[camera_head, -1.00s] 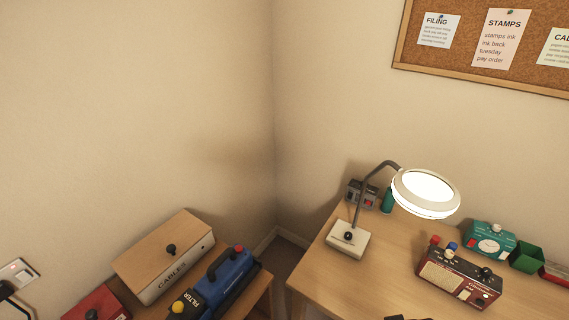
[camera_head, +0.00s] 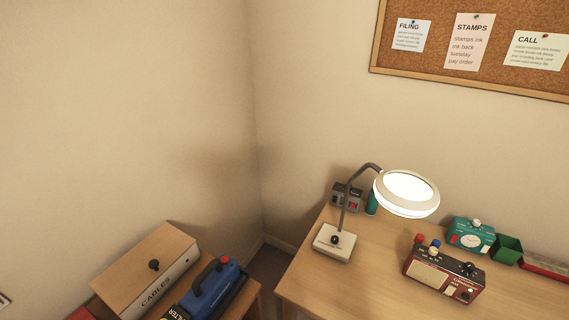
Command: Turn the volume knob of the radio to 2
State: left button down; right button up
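The radio (camera_head: 444,275) is a dark red box with a pale speaker grille on its front and black knobs at its right end. It sits on the wooden desk (camera_head: 330,287) at the lower right of the head view. A red cap and a blue cap show at its back left. The knob marks are too small to read. Neither of my grippers is in view.
A lit lamp (camera_head: 406,193) on a white base (camera_head: 334,243) stands left of the radio. Behind the radio are a teal timer (camera_head: 470,236) and a green bin (camera_head: 507,250). A lower table at left holds a cables box (camera_head: 150,270) and a blue device (camera_head: 215,290). A gap separates the two tables.

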aim_at(469, 267)
jog(key=z, duration=1.6)
